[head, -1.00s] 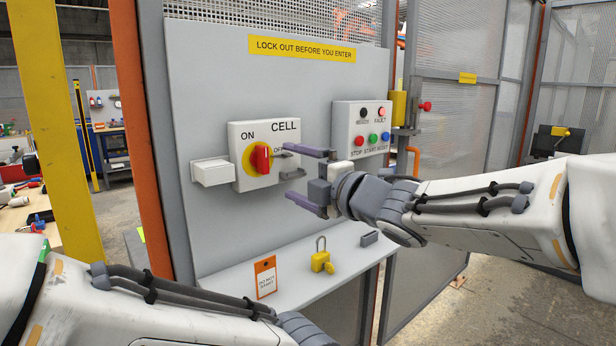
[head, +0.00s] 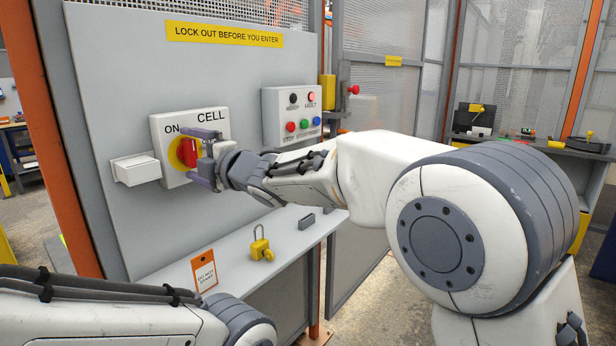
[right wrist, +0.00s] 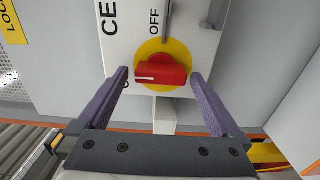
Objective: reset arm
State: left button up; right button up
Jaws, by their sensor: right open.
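The cell switch box (head: 160,128) is on the grey panel, with a red knob (head: 187,152) on a yellow disc; both also show in the right wrist view, the box (right wrist: 195,45) and the knob (right wrist: 160,75). The knob's white mark points toward the ON side, away from OFF. My right gripper (head: 198,158) is open at the switch. In the right wrist view its fingertips (right wrist: 160,78) are on either side of the knob, with gaps visible. My left arm enters at lower left; its gripper is out of view.
A yellow padlock (head: 261,244), an orange-topped tag (head: 204,270) and a small grey block (head: 306,221) are on the shelf (head: 230,277) below. A button box (head: 290,115) is right of the switch, and a white box (head: 136,169) is left of it.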

aim_at(194, 153)
jog(key=shift+d+f, duration=0.1)
